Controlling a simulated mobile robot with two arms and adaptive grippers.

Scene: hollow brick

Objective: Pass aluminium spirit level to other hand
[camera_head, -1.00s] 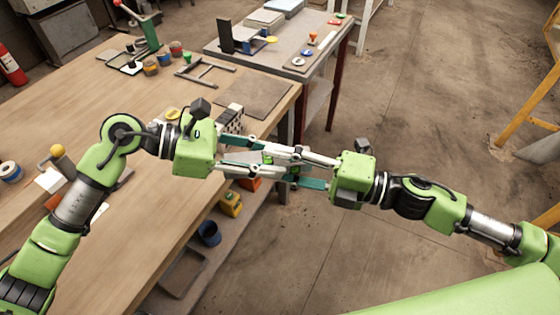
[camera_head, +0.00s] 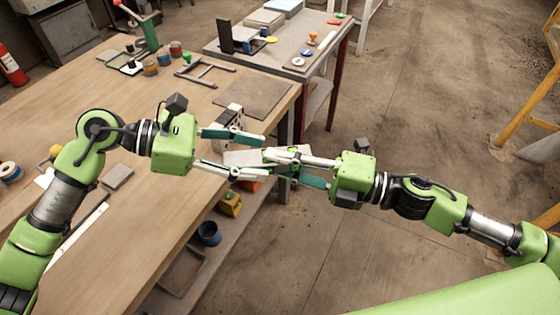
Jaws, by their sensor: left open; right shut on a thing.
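The aluminium spirit level (camera_head: 238,158) is a short pale silver bar, held in the air just off the table's right edge. My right gripper (camera_head: 278,164) is shut on its right part, and its fingers hide much of that end. The left end of the level sticks out toward my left gripper (camera_head: 258,157). My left gripper is open, with one finger above the level and one below it in the picture. Its palm stands clear to the left of the level's end.
A yellow bin (camera_head: 230,204) and a blue pot (camera_head: 209,233) are on a lower shelf under the hands. Open floor lies to the right.

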